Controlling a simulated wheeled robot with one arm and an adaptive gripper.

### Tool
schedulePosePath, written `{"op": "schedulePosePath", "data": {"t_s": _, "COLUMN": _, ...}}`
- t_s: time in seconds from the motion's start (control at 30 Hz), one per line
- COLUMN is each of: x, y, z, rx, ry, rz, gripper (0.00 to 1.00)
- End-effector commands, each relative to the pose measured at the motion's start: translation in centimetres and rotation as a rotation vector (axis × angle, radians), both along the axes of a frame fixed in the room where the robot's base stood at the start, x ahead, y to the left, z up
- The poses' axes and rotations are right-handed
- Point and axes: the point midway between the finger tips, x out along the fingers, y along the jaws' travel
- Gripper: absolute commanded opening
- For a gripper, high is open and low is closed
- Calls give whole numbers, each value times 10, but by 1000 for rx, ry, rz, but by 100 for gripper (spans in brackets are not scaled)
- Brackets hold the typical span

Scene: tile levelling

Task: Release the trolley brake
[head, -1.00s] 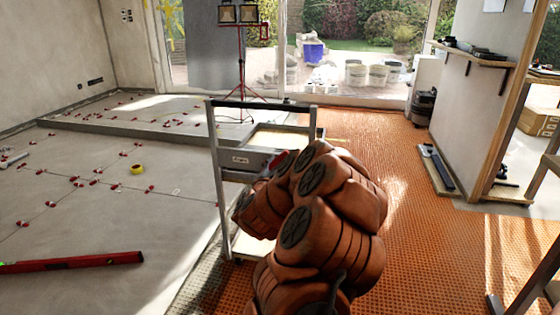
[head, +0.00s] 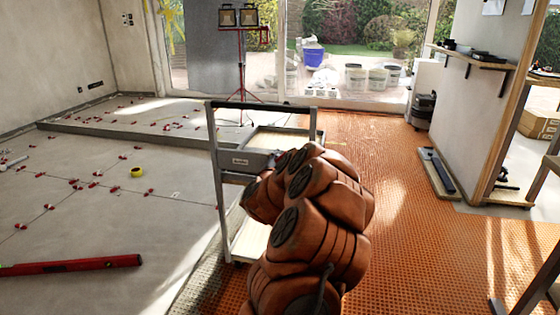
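The grey trolley (head: 218,160) stands just ahead of me, its upright frame and dark top handle bar facing me. A small label plate (head: 240,161) sits on its front crossbar, and a pale lower shelf (head: 250,241) shows below. My orange-brown arm reaches up in front of the trolley and covers its right side. My gripper is hidden behind the arm's own links, so its fingers do not show. I cannot make out the trolley brake; the lower right of the trolley is behind my arm.
Tiled floor with red levelling clips (head: 75,185) lies left, with a red spirit level (head: 70,265) and yellow tape roll (head: 137,172). Orange matting (head: 430,240) is clear to the right. A wooden-edged wall with a shelf (head: 470,57) and a trestle (head: 540,200) stand right.

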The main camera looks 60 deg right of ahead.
Motion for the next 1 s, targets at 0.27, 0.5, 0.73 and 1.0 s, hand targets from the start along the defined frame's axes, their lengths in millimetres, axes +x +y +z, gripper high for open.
{"op": "schedulePosePath", "data": {"t_s": 0.27, "x": 0, "y": 0, "z": 0, "rx": 0, "ry": 0, "rz": 0, "gripper": 7}}
{"op": "schedulePosePath", "data": {"t_s": 0.5, "x": 0, "y": 0, "z": 0, "rx": 0, "ry": 0, "rz": 0, "gripper": 0}}
{"op": "schedulePosePath", "data": {"t_s": 0.73, "x": 0, "y": 0, "z": 0, "rx": 0, "ry": 0, "rz": 0, "gripper": 0}}
{"op": "schedulePosePath", "data": {"t_s": 1.0, "x": -6, "y": -5, "z": 3, "rx": -8, "ry": 25, "rz": -13, "gripper": 0}}
